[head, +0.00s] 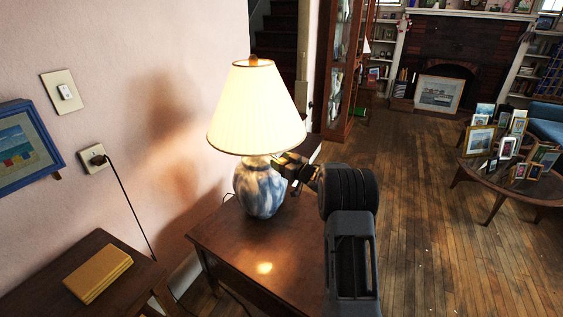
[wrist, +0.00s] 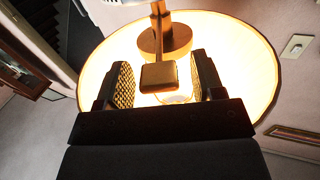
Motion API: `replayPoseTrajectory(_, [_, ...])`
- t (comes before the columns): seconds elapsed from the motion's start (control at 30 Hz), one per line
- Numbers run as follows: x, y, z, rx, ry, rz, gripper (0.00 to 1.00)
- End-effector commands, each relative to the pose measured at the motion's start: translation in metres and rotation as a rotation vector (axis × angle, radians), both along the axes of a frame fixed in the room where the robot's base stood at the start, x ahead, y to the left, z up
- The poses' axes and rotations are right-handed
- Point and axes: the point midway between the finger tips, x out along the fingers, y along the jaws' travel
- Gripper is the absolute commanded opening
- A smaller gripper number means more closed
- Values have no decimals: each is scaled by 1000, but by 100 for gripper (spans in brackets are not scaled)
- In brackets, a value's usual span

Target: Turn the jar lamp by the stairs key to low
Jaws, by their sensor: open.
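The jar lamp (head: 260,188) has a blue and white marbled jar body and a lit cream shade (head: 257,108). It stands on a brown wooden table. My gripper (head: 292,167) is just under the shade's right side, by the lamp's neck. In the wrist view the glowing shade (wrist: 100,62) is seen from below, with the brass-coloured socket (wrist: 172,38). A flat brown key (wrist: 158,77) lies between the two fingers of my gripper (wrist: 162,82). The fingers are open, with a visible gap on both sides of the key. The head view hides the key.
The lamp's table (head: 235,240) has bare top in front of the jar. A side table with a yellow book (head: 98,274) stands at left. A wall switch (head: 64,92) and a plugged outlet (head: 93,159) are on the wall. Wooden floor (head: 420,200) is open to the right.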

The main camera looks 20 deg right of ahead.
Motion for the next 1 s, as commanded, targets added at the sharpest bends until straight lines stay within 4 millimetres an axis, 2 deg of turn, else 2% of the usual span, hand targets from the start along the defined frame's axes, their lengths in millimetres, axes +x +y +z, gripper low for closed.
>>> replayPoseTrajectory(0.27, [1,0,0,0,0,0,62])
replayPoseTrajectory(0.8, [1,0,0,0,0,0,12])
replayPoseTrajectory(1.0, [1,0,-1,-18,-7,0,12])
